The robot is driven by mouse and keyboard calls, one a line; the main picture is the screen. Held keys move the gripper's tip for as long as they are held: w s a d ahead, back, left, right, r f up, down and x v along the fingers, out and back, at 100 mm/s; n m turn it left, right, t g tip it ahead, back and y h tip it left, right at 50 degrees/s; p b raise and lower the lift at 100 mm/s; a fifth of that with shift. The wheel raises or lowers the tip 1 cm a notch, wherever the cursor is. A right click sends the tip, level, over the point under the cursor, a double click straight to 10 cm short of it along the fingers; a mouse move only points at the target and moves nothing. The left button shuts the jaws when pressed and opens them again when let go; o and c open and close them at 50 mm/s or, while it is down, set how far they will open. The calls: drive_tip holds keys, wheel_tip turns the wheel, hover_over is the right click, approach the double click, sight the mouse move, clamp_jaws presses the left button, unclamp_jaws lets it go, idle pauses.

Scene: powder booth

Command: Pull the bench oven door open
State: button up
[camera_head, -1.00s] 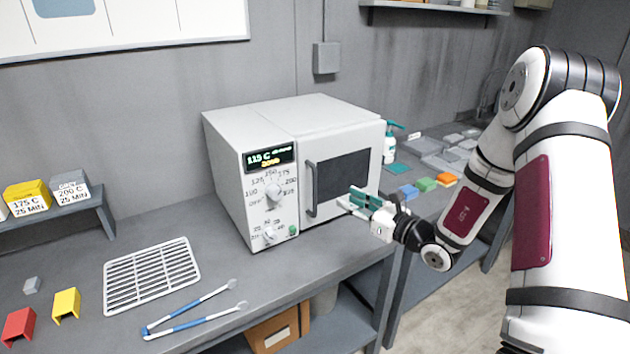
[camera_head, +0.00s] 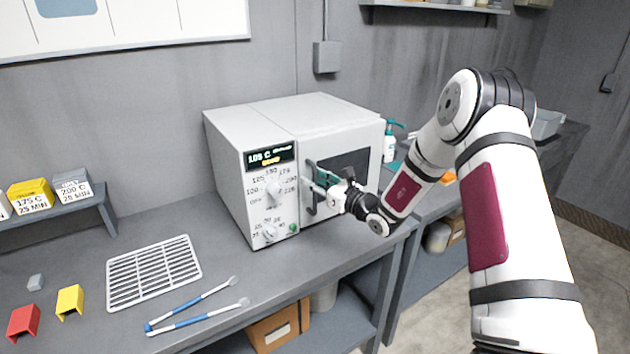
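The white bench oven (camera_head: 245,135) stands on the grey bench with its door (camera_head: 345,138) shut. I cannot tell whether the fingers touch the handle.
A white wire rack (camera_head: 153,272) and blue-handled tongs (camera_head: 197,306) lie on the bench in front of the oven. Red (camera_head: 24,321) and yellow (camera_head: 69,301) pieces lie at the left. A pump bottle (camera_head: 390,145) stands right of the oven.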

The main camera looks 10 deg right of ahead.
clamp_jaws()
